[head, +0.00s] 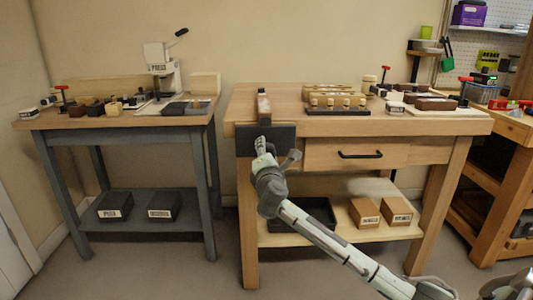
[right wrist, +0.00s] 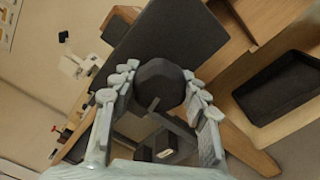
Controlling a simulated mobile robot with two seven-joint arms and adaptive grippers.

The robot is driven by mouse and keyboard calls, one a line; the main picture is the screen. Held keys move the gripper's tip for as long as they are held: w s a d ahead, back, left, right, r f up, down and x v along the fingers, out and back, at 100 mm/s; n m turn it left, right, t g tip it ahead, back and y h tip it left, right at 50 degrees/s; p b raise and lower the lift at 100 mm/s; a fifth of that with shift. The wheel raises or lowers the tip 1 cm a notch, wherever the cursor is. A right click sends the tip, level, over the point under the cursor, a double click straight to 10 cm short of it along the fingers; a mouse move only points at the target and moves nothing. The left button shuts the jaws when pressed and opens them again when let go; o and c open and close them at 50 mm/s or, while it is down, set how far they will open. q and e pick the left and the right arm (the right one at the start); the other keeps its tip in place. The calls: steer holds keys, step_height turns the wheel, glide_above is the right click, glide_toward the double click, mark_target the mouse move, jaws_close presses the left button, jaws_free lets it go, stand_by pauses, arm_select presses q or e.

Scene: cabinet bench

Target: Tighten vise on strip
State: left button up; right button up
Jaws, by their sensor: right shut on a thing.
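The vise (head: 278,137) has a dark front plate at the front left corner of the wooden bench. A narrow brown piece with a pale end, which looks like the strip (head: 263,106), stands at the vise's top edge. Whether the jaws touch it is unclear. My right gripper (head: 262,150) is in front of the vise plate. In the right wrist view its fingers are shut around a dark round knob (right wrist: 158,82), in front of the vise plate (right wrist: 178,38). The knob is mostly hidden in the head view. My left gripper is not in view.
A slotted wooden rack (head: 337,101) stands on the bench just right of the strip. A drawer with a dark handle (head: 360,155) is right of my gripper. A dark tray (head: 318,212) and boxes sit on the lower shelf. A grey-legged table (head: 130,125) stands left, across a gap.

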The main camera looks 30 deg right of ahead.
steer(key=shift+f+m, duration=0.2)
steer(key=shift+m, duration=1.3)
steer(key=m, duration=0.2)
steer(key=m+b, duration=0.1)
steer(key=m, duration=0.1)
steer(key=shift+a+f, duration=0.15)
steer(key=shift+f, duration=0.05)
steer(key=m, duration=0.3)
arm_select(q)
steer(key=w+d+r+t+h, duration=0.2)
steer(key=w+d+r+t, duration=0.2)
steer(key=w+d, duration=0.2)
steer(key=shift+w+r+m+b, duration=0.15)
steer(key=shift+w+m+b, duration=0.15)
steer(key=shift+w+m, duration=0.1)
arm_select(e)
steer(key=shift+m, duration=1.5)
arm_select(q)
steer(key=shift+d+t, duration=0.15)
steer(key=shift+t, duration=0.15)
